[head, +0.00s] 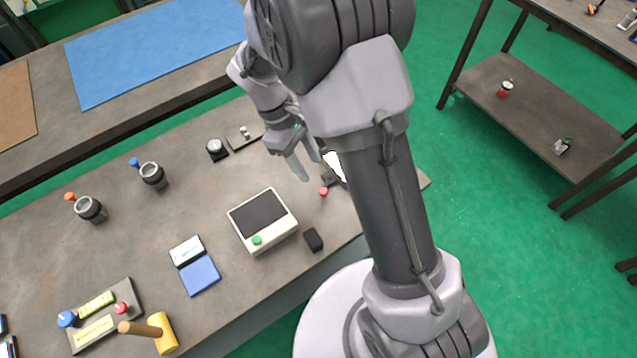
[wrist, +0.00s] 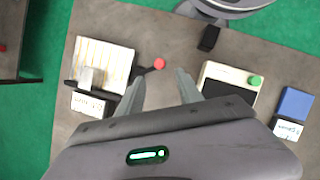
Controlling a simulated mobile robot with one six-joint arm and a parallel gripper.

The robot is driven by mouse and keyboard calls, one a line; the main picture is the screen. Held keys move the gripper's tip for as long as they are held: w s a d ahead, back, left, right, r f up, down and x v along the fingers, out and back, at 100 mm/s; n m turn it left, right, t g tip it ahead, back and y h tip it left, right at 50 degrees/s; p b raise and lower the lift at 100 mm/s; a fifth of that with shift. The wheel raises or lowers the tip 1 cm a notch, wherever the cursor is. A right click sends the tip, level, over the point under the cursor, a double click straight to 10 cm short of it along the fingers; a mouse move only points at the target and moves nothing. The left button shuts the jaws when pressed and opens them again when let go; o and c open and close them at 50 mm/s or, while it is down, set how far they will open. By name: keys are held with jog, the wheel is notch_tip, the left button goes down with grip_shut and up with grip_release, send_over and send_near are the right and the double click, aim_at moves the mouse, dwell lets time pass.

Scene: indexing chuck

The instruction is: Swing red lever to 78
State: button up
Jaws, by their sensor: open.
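The red lever's round knob (head: 323,191) stands near the right end of the workbench, beside my arm. In the wrist view the red knob (wrist: 159,63) is on a short dark arm that runs left to a fixture with a striped white plate (wrist: 103,62). My gripper (head: 310,168) is open and empty, above the bench close to the knob. In the wrist view the knob appears just beyond and between the fingertips (wrist: 160,78); I cannot tell the height gap. My arm hides most of the fixture in the head view. Scale numbers are too small to read.
A cream box with a dark screen and green button (head: 262,222) stands beside the lever, with a small black block (head: 313,239) nearby. Orange-knobbed (head: 90,209) and blue-knobbed (head: 151,174) cylinders stand farther left. A yellow mallet (head: 160,333) lies at the front left.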

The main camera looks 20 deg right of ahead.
aim_at(323, 191)
jog(key=b+x, duration=0.2)
jog(key=x, duration=0.6)
jog(key=shift+f+b, duration=0.25)
jog(key=shift+b, duration=0.15)
grip_shut()
dwell(0.7)
